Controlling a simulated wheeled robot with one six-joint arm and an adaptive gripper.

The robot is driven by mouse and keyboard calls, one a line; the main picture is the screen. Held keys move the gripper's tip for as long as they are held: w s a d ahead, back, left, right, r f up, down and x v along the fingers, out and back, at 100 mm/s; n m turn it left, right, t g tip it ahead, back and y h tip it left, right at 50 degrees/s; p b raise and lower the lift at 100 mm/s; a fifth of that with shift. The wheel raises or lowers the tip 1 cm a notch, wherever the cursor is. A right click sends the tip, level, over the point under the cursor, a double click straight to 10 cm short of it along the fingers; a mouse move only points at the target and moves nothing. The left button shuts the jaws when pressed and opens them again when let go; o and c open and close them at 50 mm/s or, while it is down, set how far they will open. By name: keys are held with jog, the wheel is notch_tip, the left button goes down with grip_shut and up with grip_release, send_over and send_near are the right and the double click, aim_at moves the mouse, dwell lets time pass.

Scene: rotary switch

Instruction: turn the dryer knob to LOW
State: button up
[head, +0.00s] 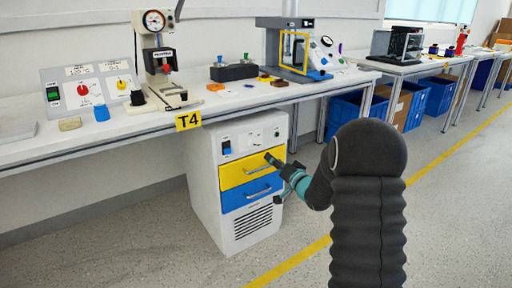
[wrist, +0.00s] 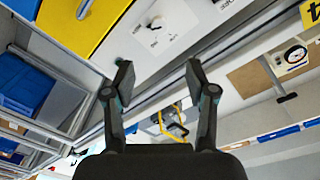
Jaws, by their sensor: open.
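The dryer is a white cabinet (head: 205,175) under the bench, with a front panel above a yellow drawer (head: 240,170) and a blue drawer (head: 250,193). Its panel carries a blue switch (head: 227,147) and a small dial that is hard to read. In the wrist view the knob (wrist: 153,25) shows as a small dark pointer on a white plate with tiny marks; its exact setting is too small to tell. My gripper (head: 279,163) is in front of the yellow drawer's right end, below the panel. In the wrist view my gripper (wrist: 159,72) is open and empty, its fingers apart from the knob.
The bench edge with the T4 label (head: 188,121) overhangs the dryer. On the bench stand a control box (head: 90,90) with red and yellow knobs and a press (head: 158,60). Blue bins (head: 343,112) sit under the bench to the right. The floor in front is clear.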

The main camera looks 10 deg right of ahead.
aim_at(254, 144)
jog(key=x, duration=1.3)
jog(key=shift+w+f+p, duration=0.1)
jog(key=shift+p, duration=0.3)
grip_shut()
